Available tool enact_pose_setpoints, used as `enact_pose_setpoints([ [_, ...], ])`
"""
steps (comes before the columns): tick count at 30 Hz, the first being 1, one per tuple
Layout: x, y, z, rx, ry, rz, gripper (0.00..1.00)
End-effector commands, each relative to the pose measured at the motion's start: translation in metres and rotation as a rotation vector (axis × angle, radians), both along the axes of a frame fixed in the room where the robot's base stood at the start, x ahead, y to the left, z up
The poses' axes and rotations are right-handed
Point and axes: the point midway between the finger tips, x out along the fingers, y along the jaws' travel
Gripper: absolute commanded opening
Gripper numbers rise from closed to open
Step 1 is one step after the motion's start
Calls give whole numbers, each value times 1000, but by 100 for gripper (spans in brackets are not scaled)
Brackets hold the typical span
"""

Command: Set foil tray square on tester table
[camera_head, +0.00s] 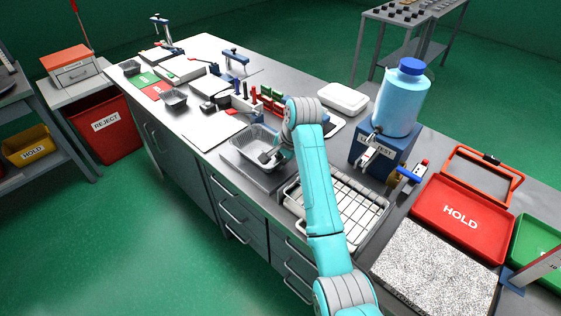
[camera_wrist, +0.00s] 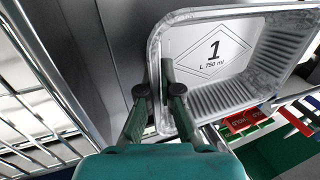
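The foil tray (camera_head: 253,138) is a silver rectangular tray, open side up, over a grey steel plate (camera_head: 255,171), which I take as the tester table. In the wrist view the tray (camera_wrist: 225,86) shows a "1 L 750 ml" mark on its floor. My gripper (camera_head: 271,156) is at the tray's near right end. In the wrist view my gripper's fingers (camera_wrist: 159,88) straddle one tray wall, one inside and one outside. They are close together, but I cannot tell whether they pinch the wall. Contact between tray and plate is hidden.
A wire rack (camera_head: 345,209) lies right of the plate. A blue stand with a water bottle (camera_head: 400,102) is behind it. A red HOLD tray (camera_head: 463,213) and a speckled slab (camera_head: 432,268) are further right. Small tools and a white board (camera_head: 203,131) crowd the left.

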Motion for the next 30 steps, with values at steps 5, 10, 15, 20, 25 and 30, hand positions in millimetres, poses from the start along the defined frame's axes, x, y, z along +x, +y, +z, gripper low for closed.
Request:
enact_pose_setpoints([
  [5, 0, 0, -1, 0, 0, 0, 0],
  [10, 0, 0, -3, -1, 1, 0, 0],
  [15, 0, 0, -5, -1, 1, 0, 0],
  [20, 0, 0, -5, 0, 0, 0, 35],
  [25, 0, 0, -5, 0, 1, 0, 35],
  [30, 0, 0, -4, -1, 1, 0, 35],
])
